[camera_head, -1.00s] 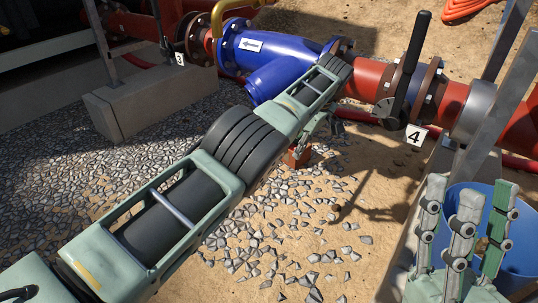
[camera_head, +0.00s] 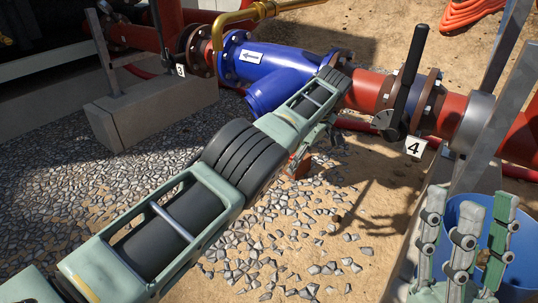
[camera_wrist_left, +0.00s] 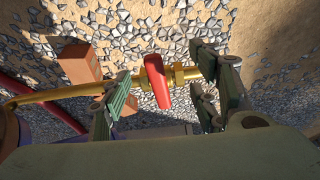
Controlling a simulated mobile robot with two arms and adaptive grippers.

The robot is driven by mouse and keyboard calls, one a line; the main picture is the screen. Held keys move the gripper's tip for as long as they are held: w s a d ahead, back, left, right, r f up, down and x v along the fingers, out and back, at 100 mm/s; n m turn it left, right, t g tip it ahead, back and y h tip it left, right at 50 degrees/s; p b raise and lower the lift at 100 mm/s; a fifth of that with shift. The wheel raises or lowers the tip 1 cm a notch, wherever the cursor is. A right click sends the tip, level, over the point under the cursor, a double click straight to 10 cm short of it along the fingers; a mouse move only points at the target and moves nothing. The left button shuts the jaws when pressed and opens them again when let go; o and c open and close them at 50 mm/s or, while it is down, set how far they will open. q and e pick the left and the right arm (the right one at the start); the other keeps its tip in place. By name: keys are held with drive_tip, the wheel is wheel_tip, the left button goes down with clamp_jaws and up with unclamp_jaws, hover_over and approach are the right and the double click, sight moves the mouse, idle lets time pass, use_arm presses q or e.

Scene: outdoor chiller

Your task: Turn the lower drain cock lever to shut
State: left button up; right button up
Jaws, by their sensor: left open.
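The red drain cock lever (camera_wrist_left: 155,80) shows in the left wrist view, on a brass cock (camera_wrist_left: 185,75) in line with a brass pipe (camera_wrist_left: 50,95). My left gripper (camera_wrist_left: 162,88) is open, with one finger left of the lever and two to its right. The lever stands between the fingers with visible gaps; contact is not clear. In the head view my left arm hides the lever and most of that gripper, below the blue strainer (camera_head: 285,62). My right gripper (camera_head: 466,235) is open and empty at the lower right, its fingers pointing up.
A black-levered valve (camera_head: 410,80) with tag 4 (camera_head: 415,146) stands right of the strainer on the red pipe (camera_head: 365,90). A blue bucket (camera_head: 520,235) stands behind my right gripper. A concrete block (camera_head: 160,108) is at left. Orange blocks (camera_wrist_left: 80,63) lie near the lever.

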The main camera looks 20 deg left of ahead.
use_arm(q)
drive_tip(key=p+v, duration=0.7)
drive_tip(key=p, duration=0.4)
drive_tip(key=shift+p, duration=0.3)
